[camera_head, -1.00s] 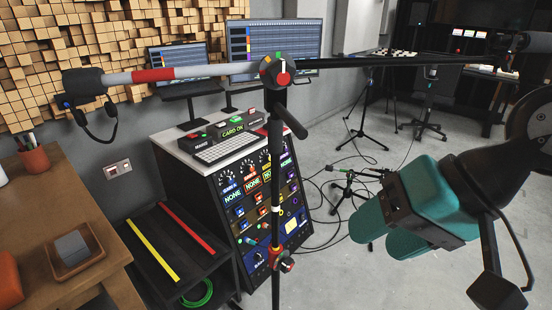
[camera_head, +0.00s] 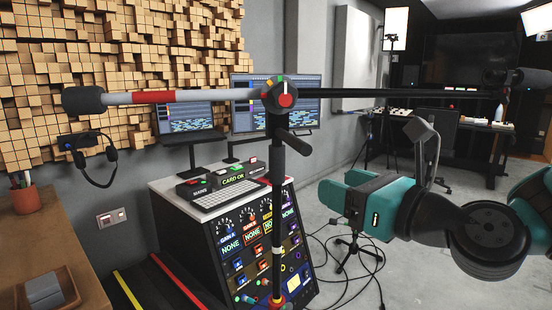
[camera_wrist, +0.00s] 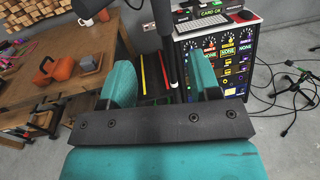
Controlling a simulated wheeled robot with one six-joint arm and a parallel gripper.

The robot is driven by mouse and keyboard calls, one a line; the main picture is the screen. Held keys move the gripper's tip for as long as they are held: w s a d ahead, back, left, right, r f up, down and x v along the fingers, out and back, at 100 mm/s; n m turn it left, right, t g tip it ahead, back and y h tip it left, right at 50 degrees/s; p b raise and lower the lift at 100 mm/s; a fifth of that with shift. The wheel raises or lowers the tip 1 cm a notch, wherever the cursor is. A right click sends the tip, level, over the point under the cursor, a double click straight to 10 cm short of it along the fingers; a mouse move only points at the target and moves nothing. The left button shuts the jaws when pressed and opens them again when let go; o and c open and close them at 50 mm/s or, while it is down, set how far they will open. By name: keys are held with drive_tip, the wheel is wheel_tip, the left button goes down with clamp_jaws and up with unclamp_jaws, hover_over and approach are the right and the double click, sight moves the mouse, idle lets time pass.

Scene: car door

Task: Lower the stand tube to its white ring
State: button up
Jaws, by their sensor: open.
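A boom with a white and red section (camera_head: 170,97) crosses above, with a dark cylindrical end (camera_head: 84,100) at left. A console rack (camera_head: 232,235) stands behind the tube. A wooden desk (camera_head: 45,245) is at left. A small tripod (camera_head: 358,250) and cables are on the floor at right.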

sight(282, 161)
drive_tip(key=p+x, duration=1.4)
drive_tip(key=x, duration=0.1)
drive_tip(key=shift+w+a+r, duration=0.1)
drive_tip(key=shift+r, duration=0.1)
drive_tip(key=shift+w+a+f+p, duration=0.2)
drive_tip(key=shift+w+a+p, duration=0.2)
drive_tip(key=shift+w+p, duration=0.15)
